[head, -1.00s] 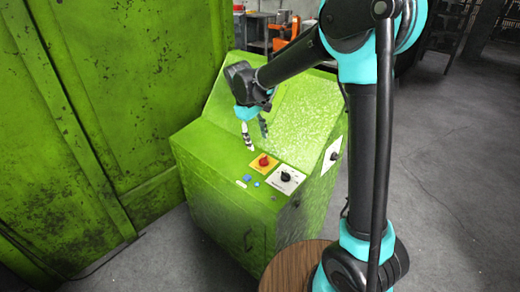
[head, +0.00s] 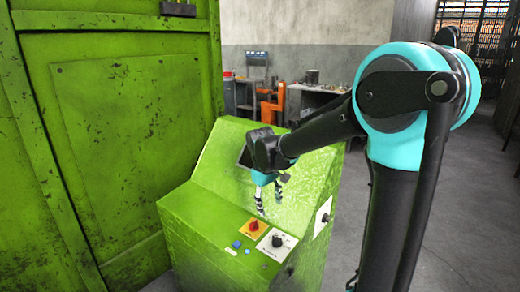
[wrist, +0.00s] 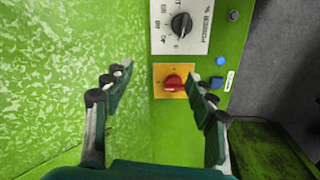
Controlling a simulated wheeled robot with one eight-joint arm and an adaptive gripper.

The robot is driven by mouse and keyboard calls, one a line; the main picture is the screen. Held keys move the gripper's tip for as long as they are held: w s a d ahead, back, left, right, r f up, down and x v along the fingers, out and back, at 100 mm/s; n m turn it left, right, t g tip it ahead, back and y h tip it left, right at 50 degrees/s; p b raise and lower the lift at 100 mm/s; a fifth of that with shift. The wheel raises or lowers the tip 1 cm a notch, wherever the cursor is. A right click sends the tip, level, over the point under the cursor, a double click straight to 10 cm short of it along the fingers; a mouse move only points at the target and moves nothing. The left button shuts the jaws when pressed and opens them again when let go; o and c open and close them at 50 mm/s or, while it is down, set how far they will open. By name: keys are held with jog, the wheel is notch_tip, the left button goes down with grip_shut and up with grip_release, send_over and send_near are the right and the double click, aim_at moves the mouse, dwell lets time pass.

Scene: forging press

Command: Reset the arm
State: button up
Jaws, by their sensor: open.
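My gripper (head: 271,200) is open and empty in front of the sloped face of a green control console (head: 195,222). It also shows in the wrist view (wrist: 160,82), with its two fingers spread wide. Between and beyond the fingertips is a red rotary switch (wrist: 173,82) on a yellow plate; it also shows in the head view (head: 254,226). I see no contact between the fingers and the switch. A black power dial (wrist: 181,24) on a white plate is beside it; it also shows in the head view (head: 277,242).
A blue button (wrist: 220,61) and a dark button (wrist: 233,15) sit near the console's edge. A tall green press wall (head: 130,130) stands at the left. Workbenches (head: 320,98) and an orange object (head: 271,106) are at the back. Grey floor is open at the right.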

jog(key=s+d+f+m+t, duration=0.1)
jog(key=s+d+f+m, duration=0.3)
jog(key=s+d, duration=0.4)
jog(key=s+d+f+m+t+y, duration=0.1)
jog(key=s+d+f+m+t, duration=0.1)
jog(key=s+d+f, duration=0.3)
jog(key=s+d+m, duration=0.1)
jog(key=s+d, duration=0.2)
jog(key=d, duration=0.1)
jog(key=shift+s+f+m+y, duration=0.3)
jog(key=shift+s+f+m, duration=0.1)
dwell(0.6)
